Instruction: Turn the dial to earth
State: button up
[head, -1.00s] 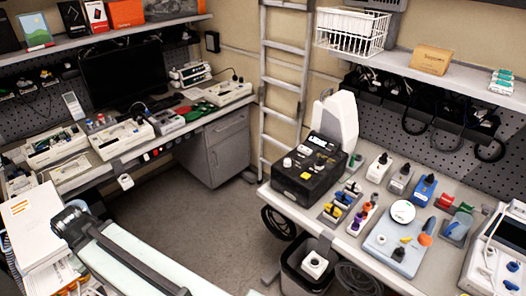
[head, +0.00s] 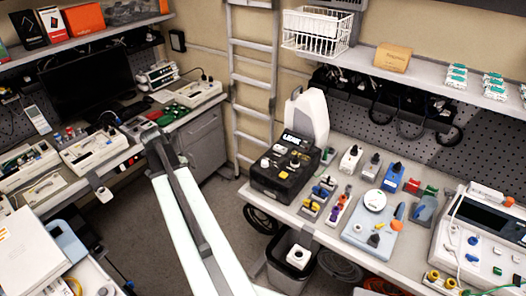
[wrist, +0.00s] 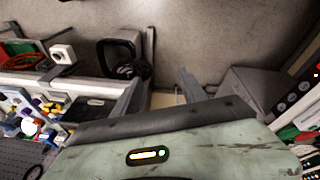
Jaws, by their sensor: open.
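Several devices with knobs stand on the right bench in the head view. A black box unit (head: 285,165) has several knobs on top. To its right, a pale blue panel (head: 356,232) carries a round white disc (head: 374,201), a black knob (head: 374,240) and an orange knob. No earth marking is readable, and I cannot tell which knob is the dial. My arm reaches up over the floor, left of this bench. In the wrist view my gripper (wrist: 158,88) is open and empty, apart from the bench and its devices.
A left bench holds a monitor (head: 85,85) and several instruments. A ladder (head: 250,95) leans at the back wall. A bin (head: 290,268) stands below the right bench. A white instrument (head: 480,240) sits at that bench's right end. Open floor (head: 130,215) lies between the benches.

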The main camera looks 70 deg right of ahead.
jog(key=s+d+r+m+g+p, duration=0.1)
jog(key=s+d+r+m, duration=0.15)
jog(key=s+d, duration=0.45)
jog(key=s+d+r+m+p, duration=0.1)
jog(key=s+d+r+m, duration=0.1)
jog(key=s+d+m, duration=0.35)
jog(key=m+g, duration=0.1)
jog(key=m, duration=0.2)
send_near(265, 162)
jog(key=shift+d+f+h, duration=0.15)
jog(key=shift+f+h, duration=0.15)
jog(key=shift+f, duration=0.55)
jog(key=b+x, duration=0.6)
jog(key=x, duration=0.1)
jog(key=shift+s+b, duration=0.1)
jog(key=shift+b, duration=0.2)
jog(key=shift+r, duration=0.1)
